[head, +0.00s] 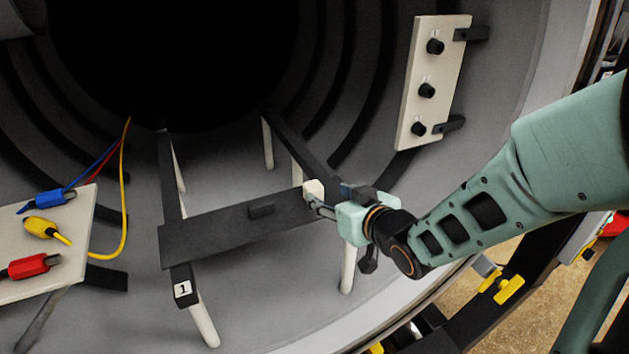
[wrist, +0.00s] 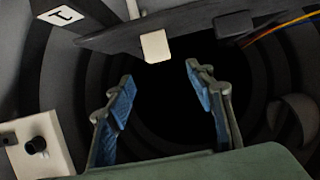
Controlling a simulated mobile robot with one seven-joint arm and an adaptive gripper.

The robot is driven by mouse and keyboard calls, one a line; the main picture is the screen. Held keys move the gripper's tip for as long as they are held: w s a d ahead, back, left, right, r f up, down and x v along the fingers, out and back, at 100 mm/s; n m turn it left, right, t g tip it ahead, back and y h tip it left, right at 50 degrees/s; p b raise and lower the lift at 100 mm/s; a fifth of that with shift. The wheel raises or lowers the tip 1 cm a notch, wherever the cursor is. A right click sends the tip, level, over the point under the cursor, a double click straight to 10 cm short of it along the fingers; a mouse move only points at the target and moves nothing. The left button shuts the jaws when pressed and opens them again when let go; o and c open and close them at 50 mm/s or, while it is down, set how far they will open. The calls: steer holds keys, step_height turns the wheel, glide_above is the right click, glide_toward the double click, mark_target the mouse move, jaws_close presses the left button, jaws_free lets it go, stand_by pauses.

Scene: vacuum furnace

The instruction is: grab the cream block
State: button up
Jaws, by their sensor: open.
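The cream block (head: 313,189) is small and sits at the right end of the dark crossbar (head: 225,226) in the head view. In the wrist view the cream block (wrist: 155,46) shows against the bar's edge, above the gap between the fingertips. My gripper (head: 328,199) is right beside the block in the head view and partly overlaps it there. In the wrist view my gripper (wrist: 160,82) is open, with blue pads on both sides and nothing between them. I cannot tell whether a finger touches the block.
A dark rail frame on pale legs (head: 203,320) stands in the round furnace chamber, with a "1" label (head: 183,290). A panel with black knobs (head: 435,82) is at the upper right. A board with blue, yellow and red clips (head: 45,228) is at the left.

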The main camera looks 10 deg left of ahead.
mark_target(315, 188)
steer(key=shift+b+x, duration=0.35)
steer(key=shift+x, duration=4.7)
steer(key=shift+d+f, duration=0.1)
steer(key=shift+f, duration=0.05)
steer(key=shift+c, duration=0.5)
jaws_close()
